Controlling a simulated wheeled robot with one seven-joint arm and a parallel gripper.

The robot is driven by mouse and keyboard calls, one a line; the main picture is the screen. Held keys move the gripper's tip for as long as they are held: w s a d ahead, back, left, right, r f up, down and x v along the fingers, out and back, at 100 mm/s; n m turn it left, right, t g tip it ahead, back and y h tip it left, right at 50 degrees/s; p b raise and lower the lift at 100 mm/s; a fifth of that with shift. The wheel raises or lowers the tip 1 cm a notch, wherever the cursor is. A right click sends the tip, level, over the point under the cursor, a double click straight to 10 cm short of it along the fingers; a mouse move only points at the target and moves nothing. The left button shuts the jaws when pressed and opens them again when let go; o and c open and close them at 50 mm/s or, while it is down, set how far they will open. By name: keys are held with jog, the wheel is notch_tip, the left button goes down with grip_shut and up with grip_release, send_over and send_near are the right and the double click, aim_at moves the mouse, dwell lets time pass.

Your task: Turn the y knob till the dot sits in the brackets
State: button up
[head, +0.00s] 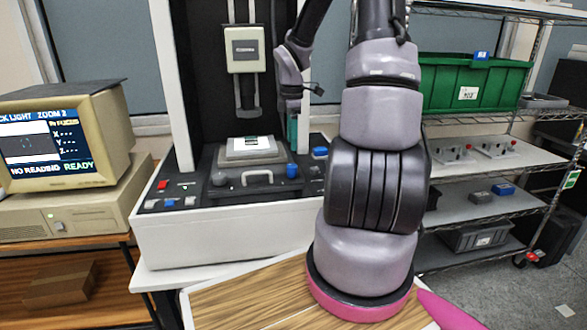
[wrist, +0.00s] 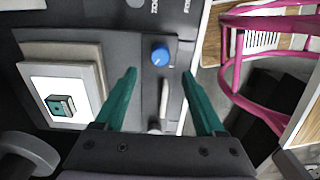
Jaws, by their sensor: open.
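A round blue knob (head: 292,171) sits on the machine's dark front deck, right of a grey handle (head: 257,178). I cannot read a y label on it. In the wrist view the blue knob (wrist: 160,55) shows just beyond and between my fingertips, untouched. My gripper (wrist: 159,76) is open and empty, with teal fingers apart. In the head view my gripper (head: 292,133) is partly hidden by the arm, above the deck behind the knob. The monitor screen (head: 43,148) shows a dark picture box, "NO READING" and "READY". Its dot and brackets are too small to place.
A pale stage plate (head: 252,144) lies behind the handle; a small teal-and-dark part (wrist: 61,104) sits on it in the wrist view. The optical head (head: 245,48) hangs above. Red and blue buttons are at the deck's left. Pink tubing (wrist: 235,60) lies right in the wrist view.

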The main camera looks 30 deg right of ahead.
aim_at(292, 165)
notch_tip(292, 165, down, 10)
jog(key=shift+f, duration=0.1)
dwell(0.4)
grip_shut()
